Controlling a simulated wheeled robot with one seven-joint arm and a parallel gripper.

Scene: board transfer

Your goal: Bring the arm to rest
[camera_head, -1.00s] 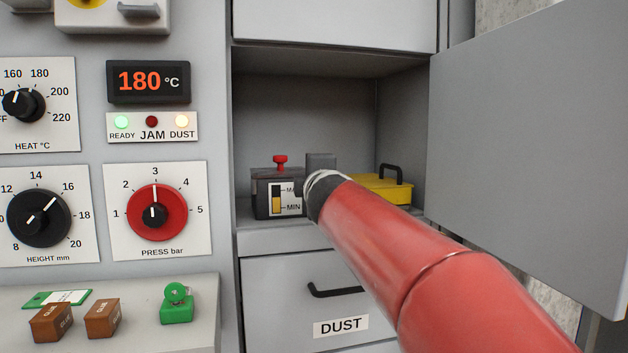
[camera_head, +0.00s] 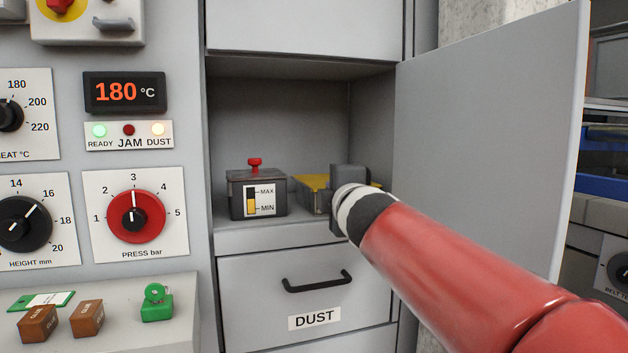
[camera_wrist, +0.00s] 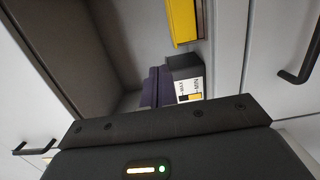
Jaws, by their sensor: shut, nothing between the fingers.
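My red arm reaches from the lower right into an open cabinet bay. My gripper (camera_head: 347,178) is at its far end, in front of the right half of the bay. It is shut and empty. Its fingertips are hidden in the head view. In the wrist view its dark body (camera_wrist: 170,135) fills the bottom, with a green light. Just beyond it are a dark tank (camera_head: 258,193) with a red knob and a MAX/MIN label, and a yellow container (camera_head: 312,182) partly hidden by my gripper. The tank's label (camera_wrist: 190,88) and the yellow container (camera_wrist: 184,20) also show there.
The grey cabinet door (camera_head: 485,130) stands open on the right, close above my arm. A DUST drawer (camera_head: 300,290) is shut below the bay. The control panel with the red PRESS dial (camera_head: 135,216) is left. A ledge (camera_head: 110,330) carries brown blocks and a green piece.

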